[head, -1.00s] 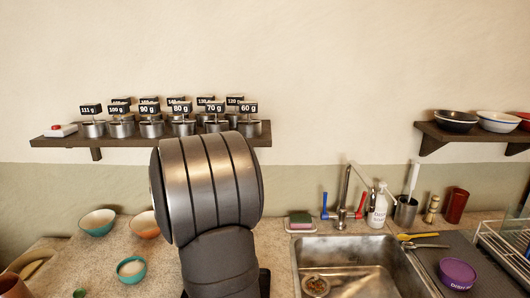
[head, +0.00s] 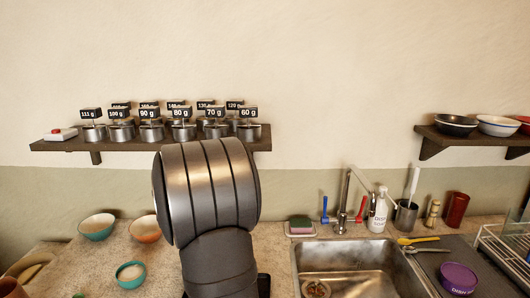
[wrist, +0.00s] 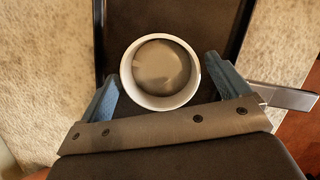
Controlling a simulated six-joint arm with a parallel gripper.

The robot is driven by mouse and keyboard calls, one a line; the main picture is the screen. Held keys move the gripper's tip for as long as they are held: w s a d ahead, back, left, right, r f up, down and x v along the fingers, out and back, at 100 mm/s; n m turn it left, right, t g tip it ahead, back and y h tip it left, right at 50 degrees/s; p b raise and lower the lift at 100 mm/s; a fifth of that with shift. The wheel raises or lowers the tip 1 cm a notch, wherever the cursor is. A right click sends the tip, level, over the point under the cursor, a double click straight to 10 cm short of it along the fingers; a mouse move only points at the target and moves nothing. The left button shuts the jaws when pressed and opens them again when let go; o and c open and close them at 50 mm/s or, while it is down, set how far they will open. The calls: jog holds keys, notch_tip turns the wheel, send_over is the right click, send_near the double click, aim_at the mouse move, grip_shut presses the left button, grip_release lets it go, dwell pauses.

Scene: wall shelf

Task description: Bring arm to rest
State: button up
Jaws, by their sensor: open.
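My gripper (wrist: 162,68) shows in the wrist view with its two blue fingers spread wide apart; it is open. A round white-rimmed vessel (wrist: 126,72) with a grey-brown inside lies between and just beyond the fingertips. I cannot tell whether the fingers touch it or how far below it is. A dark flat surface (wrist: 225,25) is behind it. In the head view my large grey arm link stands in the middle and hides my gripper.
A wall shelf (head: 60,145) holds several labelled metal canisters and a red-buttoned box (head: 60,134). Bowls (head: 97,227) stand on the counter at left. A sink (head: 350,255) with a tap, a purple tub (head: 458,277) and a rack are at right. A second shelf (head: 440,135) holds bowls.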

jog(key=shift+d+f, duration=0.2)
jog(key=shift+f, duration=0.45)
notch_tip(320, 180, up, 4)
jog(key=s+d+r, duration=0.4)
jog(key=d+r, duration=0.3)
jog(key=d, duration=0.4)
jog(key=s+a, duration=0.2)
jog(key=a, duration=1.2)
jog(key=s+a+f+n, duration=0.1)
jog(key=s+a, duration=0.2)
jog(key=a, duration=1.1)
jog(key=shift+a+f+n, duration=0.15)
jog(key=shift+a+n, duration=0.15)
jog(key=shift+a, duration=0.1)
